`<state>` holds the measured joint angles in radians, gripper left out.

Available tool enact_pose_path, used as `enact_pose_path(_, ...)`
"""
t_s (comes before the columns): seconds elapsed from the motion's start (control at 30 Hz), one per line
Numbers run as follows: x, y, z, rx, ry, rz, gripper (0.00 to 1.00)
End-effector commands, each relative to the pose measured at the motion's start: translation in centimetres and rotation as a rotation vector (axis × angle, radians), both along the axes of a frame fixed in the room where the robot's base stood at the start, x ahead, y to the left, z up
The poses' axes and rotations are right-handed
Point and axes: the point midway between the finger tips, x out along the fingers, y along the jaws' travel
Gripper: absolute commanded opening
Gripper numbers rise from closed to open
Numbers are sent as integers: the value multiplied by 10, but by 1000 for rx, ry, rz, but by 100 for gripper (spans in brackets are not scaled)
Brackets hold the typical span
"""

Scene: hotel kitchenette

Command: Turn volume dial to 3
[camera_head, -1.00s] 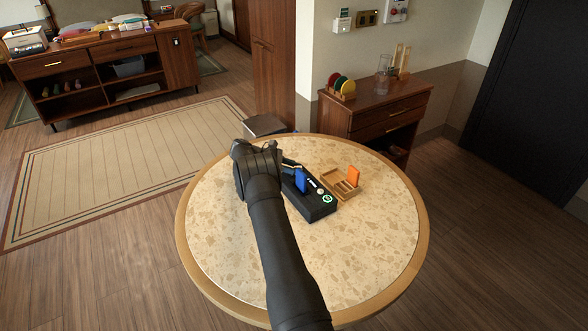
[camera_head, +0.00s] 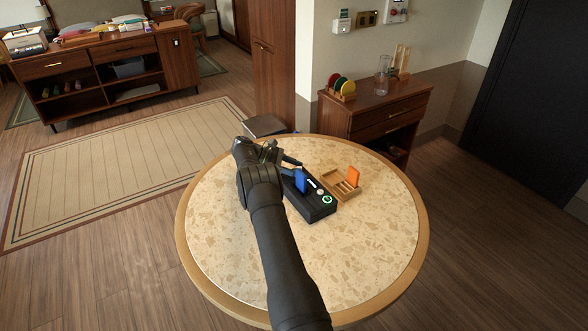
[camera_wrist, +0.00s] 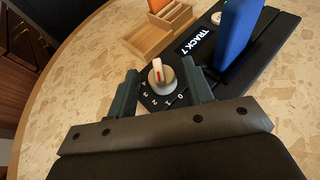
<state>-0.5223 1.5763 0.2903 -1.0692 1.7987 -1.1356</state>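The volume dial (camera_wrist: 160,78) is a pale round knob with a red mark. It sits on a black panel (camera_wrist: 160,101) with white numerals, in the wrist view. My gripper (camera_wrist: 159,75) is open, its two dark fingers on either side of the dial, with small gaps visible. I cannot tell how deep the fingertips reach or exactly which numeral the dial points at. In the head view my gripper (camera_head: 285,158) is over the far left end of the black device (camera_head: 318,206), and my arm hides the dial.
A blue card (camera_head: 301,181) stands upright in the device, close beside the right finger in the wrist view. The device has a green-lit ring (camera_head: 327,199) and a "TRACK 7" label (camera_wrist: 195,41). A wooden tray (camera_head: 334,189) with an orange card (camera_head: 352,176) stands right. The front tabletop is clear.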

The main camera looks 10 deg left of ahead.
Motion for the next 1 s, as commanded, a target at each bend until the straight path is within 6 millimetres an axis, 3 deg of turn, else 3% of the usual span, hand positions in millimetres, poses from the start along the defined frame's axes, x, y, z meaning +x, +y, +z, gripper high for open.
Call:
enact_pose_path(0.37, 0, 0, 3, 1, 1, 0, 49)
enact_pose_path(0.6, 0, 0, 42, 1, -3, 0, 49)
enact_pose_path(1.0, -12, -45, 69, 0, 1, -1, 49)
